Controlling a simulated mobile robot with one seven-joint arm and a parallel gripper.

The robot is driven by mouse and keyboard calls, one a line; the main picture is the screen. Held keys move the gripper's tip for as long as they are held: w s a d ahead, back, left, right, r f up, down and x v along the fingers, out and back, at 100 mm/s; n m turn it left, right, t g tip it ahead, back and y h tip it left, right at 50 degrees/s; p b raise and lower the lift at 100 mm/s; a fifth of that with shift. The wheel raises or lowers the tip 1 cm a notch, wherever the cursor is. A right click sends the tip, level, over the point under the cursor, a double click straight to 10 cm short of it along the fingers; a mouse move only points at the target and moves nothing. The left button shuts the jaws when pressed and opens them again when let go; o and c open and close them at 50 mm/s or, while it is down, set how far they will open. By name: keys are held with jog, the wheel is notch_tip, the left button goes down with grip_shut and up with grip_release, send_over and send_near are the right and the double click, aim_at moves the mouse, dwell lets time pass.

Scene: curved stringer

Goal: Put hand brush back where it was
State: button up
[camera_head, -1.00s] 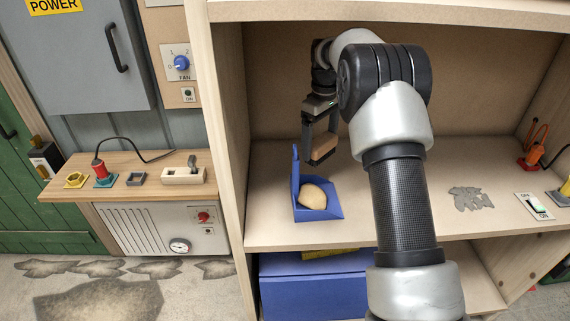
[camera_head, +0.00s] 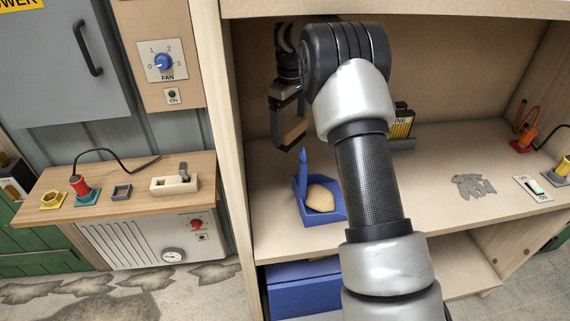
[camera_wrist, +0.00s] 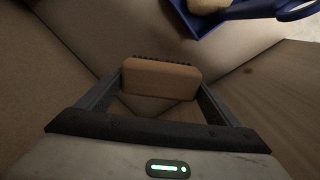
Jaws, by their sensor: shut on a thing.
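The hand brush (camera_wrist: 161,78) is a tan block with a row of dark bristles along its far edge in the wrist view. My gripper (camera_wrist: 160,86) is shut on it, one finger at each end. In the head view the brush (camera_head: 293,133) hangs from my gripper (camera_head: 290,126) above the shelf's left part, near the back corner. A blue dustpan (camera_head: 334,216) with an upright handle stands on the shelf below and slightly right of the brush, apart from it. The dustpan also shows at the top right of the wrist view (camera_wrist: 203,22).
A tan rounded lump (camera_head: 320,198) lies in the dustpan. A yellow and black box (camera_head: 402,124) stands at the back, partly behind my arm. Grey scraps (camera_head: 473,186) and a switch plate (camera_head: 533,188) lie on the right. The shelf's left side wall (camera_head: 243,150) is close to my gripper.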

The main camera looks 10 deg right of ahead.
notch_tip(320, 180, down, 10)
jog(key=shift+r+b, duration=0.1)
jog(key=shift+b, duration=0.45)
jog(key=o, duration=0.6)
jog(key=shift+f, duration=0.25)
jog(key=shift+c, duration=0.2)
jog(key=o, duration=0.3)
jog(key=shift+o, duration=0.2)
jog(key=shift+r+p, duration=0.4)
jog(key=shift+r, duration=3.55)
